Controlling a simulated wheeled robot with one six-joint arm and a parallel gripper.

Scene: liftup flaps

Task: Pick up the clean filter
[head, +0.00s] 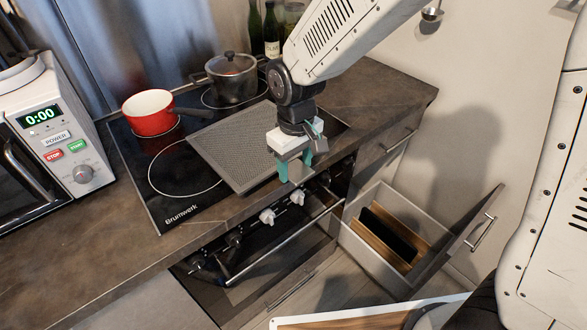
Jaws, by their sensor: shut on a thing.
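The filter (235,145) is a flat grey mesh panel with a darker rim. It lies over the right part of the black cooktop, its near right edge by the counter's front edge. My gripper (296,168), with teal fingers, is at that near right edge and is shut on the filter. The exact contact is partly hidden by the gripper body. I cannot tell whether the panel rests on the cooktop or is slightly above it.
A red pan (150,118) and a lidded dark pot (232,82) stand behind the filter, with bottles (271,35) further back. A microwave (50,130) stands at left. Below right, a drawer (352,240) is open beside an angled front panel (462,235).

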